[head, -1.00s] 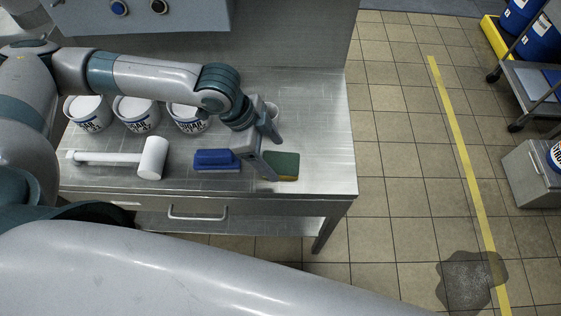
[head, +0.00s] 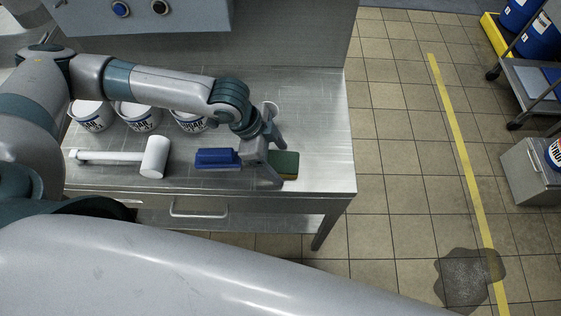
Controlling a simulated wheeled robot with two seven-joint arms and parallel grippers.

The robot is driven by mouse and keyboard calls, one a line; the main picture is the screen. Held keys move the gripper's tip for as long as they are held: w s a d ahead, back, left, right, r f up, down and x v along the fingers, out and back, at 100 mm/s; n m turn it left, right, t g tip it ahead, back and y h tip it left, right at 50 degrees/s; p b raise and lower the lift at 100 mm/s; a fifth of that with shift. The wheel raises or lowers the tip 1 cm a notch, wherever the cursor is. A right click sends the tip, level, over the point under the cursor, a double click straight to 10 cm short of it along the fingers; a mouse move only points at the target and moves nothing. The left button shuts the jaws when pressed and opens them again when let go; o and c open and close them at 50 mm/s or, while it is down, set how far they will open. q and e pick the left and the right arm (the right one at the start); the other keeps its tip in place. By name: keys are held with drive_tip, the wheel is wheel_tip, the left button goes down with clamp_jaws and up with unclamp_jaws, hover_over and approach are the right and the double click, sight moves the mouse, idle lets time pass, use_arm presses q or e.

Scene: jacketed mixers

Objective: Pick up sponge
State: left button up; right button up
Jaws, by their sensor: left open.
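The sponge (head: 287,162), green on top with a yellow underside, lies on the steel table (head: 322,172) near its front right part. My left gripper (head: 279,164) is open, with its fingers apart, one toward the back of the table and one toward the front. It is at the sponge's left end and hides part of it. I cannot tell whether a finger touches the sponge. My right gripper is not in view; a large pale arm link of mine fills the bottom.
A blue brush (head: 215,158) lies just left of the gripper. A white mallet (head: 153,158) lies further left. The table's right edge is clear.

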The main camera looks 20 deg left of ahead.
use_arm(q)
drive_tip(key=shift+f, duration=0.25)
idle(0.5)
drive_tip(key=c, duration=1.1)
